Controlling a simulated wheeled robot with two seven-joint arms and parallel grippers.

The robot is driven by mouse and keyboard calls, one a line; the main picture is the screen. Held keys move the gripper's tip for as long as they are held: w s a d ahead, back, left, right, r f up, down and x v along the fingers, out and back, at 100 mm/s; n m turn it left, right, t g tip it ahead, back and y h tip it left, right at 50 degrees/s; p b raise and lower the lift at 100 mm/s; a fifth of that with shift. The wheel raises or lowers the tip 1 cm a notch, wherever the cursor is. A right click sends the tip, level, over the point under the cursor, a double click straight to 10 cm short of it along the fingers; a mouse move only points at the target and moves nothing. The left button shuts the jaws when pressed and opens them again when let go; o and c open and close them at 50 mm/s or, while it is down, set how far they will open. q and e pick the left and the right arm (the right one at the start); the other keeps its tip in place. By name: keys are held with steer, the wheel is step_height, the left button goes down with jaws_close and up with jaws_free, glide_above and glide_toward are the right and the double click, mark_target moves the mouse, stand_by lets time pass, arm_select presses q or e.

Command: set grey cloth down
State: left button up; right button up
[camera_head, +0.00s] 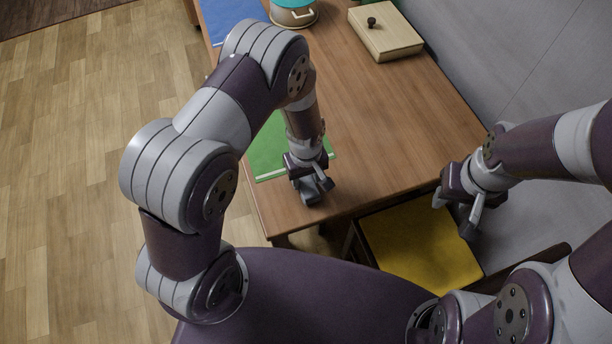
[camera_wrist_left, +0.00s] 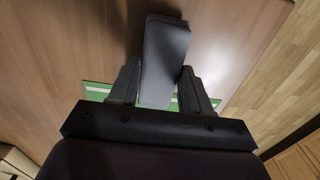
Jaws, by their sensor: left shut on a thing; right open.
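The grey cloth (camera_wrist_left: 165,48) is a dark, folded, block-like piece between the two fingers of my left gripper (camera_wrist_left: 163,88) in the left wrist view. In the head view my left gripper (camera_head: 316,186) points down over the near end of the wooden table (camera_head: 390,130), just in front of the green mat (camera_head: 268,150). The cloth is mostly hidden there by the fingers, and I cannot tell whether it touches the tabletop. My right gripper (camera_head: 464,212) is open and empty, to the right of the table's near corner and above the yellow seat.
A yellow-seated chair (camera_head: 420,245) stands at the table's near end. A wooden box (camera_head: 385,32) with a dark knob, a pot (camera_head: 293,12) and a blue mat (camera_head: 228,20) are at the far end. A grey wall (camera_head: 520,60) runs along the right. The table's middle is clear.

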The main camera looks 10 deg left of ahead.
mark_target(305, 180)
arm_select(q)
steer(key=shift+w+f, duration=0.1)
steer(key=shift+f, duration=0.25)
steer(key=shift+f, duration=0.2)
steer(key=o, duration=1)
steer(key=shift+o, duration=0.2)
steer(key=shift+r, duration=0.1)
step_height(305, 180, up, 12)
steer(key=s+a+r+m+t, duration=0.1)
steer(key=s+a+r+m, duration=0.6)
steer(key=s+r, duration=0.1)
steer(key=shift+s+a+r, duration=0.15)
steer(key=shift+s+r, duration=0.15)
steer(key=shift+r, duration=0.45)
